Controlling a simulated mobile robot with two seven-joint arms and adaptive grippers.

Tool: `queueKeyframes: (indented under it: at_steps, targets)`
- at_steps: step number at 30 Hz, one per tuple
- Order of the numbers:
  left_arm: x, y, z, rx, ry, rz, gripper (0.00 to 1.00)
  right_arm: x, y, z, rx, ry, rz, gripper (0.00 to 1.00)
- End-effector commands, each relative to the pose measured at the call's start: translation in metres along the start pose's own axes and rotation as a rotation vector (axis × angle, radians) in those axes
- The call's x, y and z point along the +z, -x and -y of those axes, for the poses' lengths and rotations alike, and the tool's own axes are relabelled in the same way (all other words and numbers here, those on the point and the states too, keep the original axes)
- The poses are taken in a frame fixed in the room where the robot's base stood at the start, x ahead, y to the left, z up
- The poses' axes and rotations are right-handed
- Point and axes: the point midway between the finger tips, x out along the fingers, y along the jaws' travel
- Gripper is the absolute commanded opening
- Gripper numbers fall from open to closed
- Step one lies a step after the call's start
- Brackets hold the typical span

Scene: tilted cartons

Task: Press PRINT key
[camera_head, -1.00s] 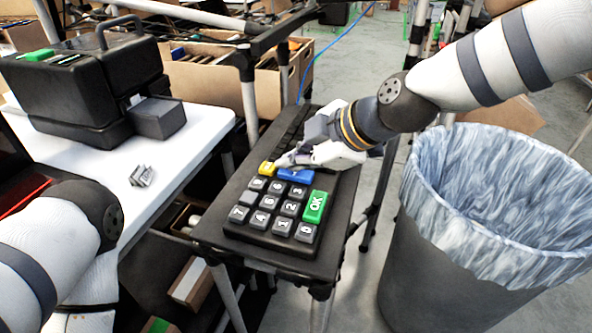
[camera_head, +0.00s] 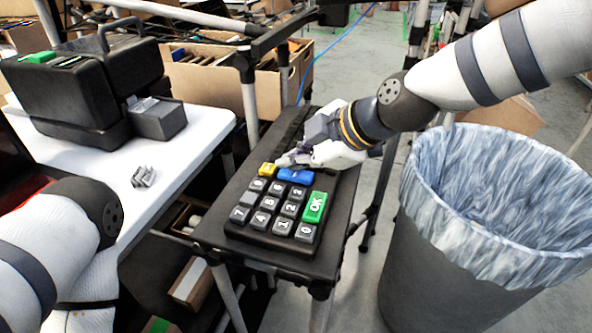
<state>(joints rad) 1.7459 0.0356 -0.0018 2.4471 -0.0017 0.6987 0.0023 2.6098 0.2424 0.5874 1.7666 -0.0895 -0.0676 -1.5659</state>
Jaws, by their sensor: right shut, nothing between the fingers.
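A dark keypad (camera_head: 262,238) lies on a small black stand. It has several grey number keys, a green OK key (camera_head: 315,207), a blue key (camera_head: 297,175) and a yellow key (camera_head: 267,169). I cannot read which key is marked PRINT. My right gripper (camera_head: 284,160) is shut and empty, with its fingertips at the far edge of the blue key, beside the yellow one. I cannot tell whether they touch the blue key. My left arm comes in at the lower left; its gripper is out of view.
A black machine (camera_head: 75,95) with a grey box (camera_head: 158,120) at its front stands on a white table (camera_head: 185,160) at left. Small grey pieces (camera_head: 143,177) lie there. A lined bin (camera_head: 450,270) stands at right. Cardboard boxes (camera_head: 205,80) are behind.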

Motion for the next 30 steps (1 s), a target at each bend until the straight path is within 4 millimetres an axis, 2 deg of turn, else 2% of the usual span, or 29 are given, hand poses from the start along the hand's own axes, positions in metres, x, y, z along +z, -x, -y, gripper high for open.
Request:
queueKeyframes:
  at_steps: [3, 14, 30]
  targets:
    - [-0.003, 0.006, 0.000, 0.001, 0.000, -0.014, 0.40, -0.005, 0.007, -0.005, 0.005, 0.004, 0.000, 0.00]
    - [-0.003, 0.007, 0.000, 0.001, 0.000, -0.017, 0.40, -0.006, 0.008, -0.006, 0.003, 0.002, 0.000, 0.00]
    - [-0.015, 0.033, -0.001, 0.003, -0.001, -0.086, 0.40, -0.031, 0.042, -0.031, 0.006, 0.004, 0.000, 0.00]
